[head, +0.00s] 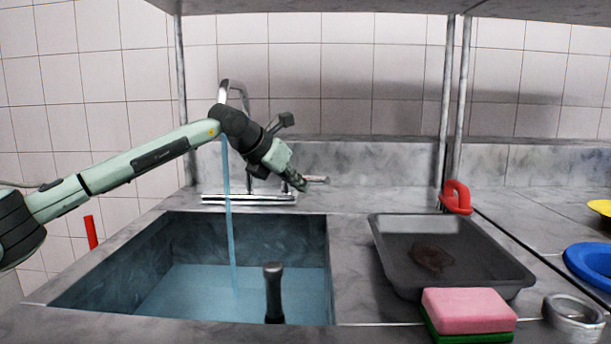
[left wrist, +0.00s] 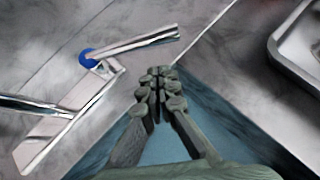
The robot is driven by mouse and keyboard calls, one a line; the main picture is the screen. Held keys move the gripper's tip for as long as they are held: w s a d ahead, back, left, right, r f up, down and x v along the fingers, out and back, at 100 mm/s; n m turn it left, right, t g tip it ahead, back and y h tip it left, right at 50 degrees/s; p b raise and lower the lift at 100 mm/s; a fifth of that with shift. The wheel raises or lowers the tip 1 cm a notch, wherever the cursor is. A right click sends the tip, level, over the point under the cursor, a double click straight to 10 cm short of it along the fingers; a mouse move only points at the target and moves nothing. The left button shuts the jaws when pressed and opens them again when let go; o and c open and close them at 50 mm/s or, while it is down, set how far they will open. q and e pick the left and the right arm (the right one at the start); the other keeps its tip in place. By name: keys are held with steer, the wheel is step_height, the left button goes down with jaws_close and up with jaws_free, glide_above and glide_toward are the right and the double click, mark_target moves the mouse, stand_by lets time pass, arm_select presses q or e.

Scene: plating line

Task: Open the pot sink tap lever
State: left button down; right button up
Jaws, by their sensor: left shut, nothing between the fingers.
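The chrome tap (head: 223,92) stands behind the sink (head: 190,235), and a blue stream of water runs from its spout into the sink. The tap lever (head: 317,179) points right from the tap base. In the left wrist view the lever (left wrist: 140,45) is a chrome bar with a blue dot at its pivot. My left gripper (head: 299,184) is shut and empty, beside the lever. In the left wrist view its fingertips (left wrist: 160,72) are close below the lever with a small gap in the picture. My arm hides part of the tap. My right gripper is not in view.
A dark tray (head: 390,270) with a brown patch lies right of the sink. A pink and green sponge (head: 468,311) and a metal ring-shaped item (head: 573,311) are in front. A dark upright post (head: 273,295) stands at the sink's front. Metal posts (head: 448,110) carry the shelf above.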

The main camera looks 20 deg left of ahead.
mark_target(316, 182)
arm_select(q)
steer(key=shift+w+d+r, duration=0.2)
steer(key=shift+w+d, duration=0.05)
steer(key=shift+w, duration=0.3)
steer(key=shift+w+d+r, duration=0.15)
steer(key=shift+w+d, duration=0.05)
steer(key=shift+w, duration=0.35)
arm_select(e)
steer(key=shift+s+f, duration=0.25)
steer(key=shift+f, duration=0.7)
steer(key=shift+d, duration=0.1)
arm_select(q)
steer(key=shift+w+d, duration=0.55)
steer(key=shift+w, duration=0.05)
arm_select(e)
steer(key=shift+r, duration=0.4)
arm_select(q)
steer(key=shift+s+a+f, duration=0.1)
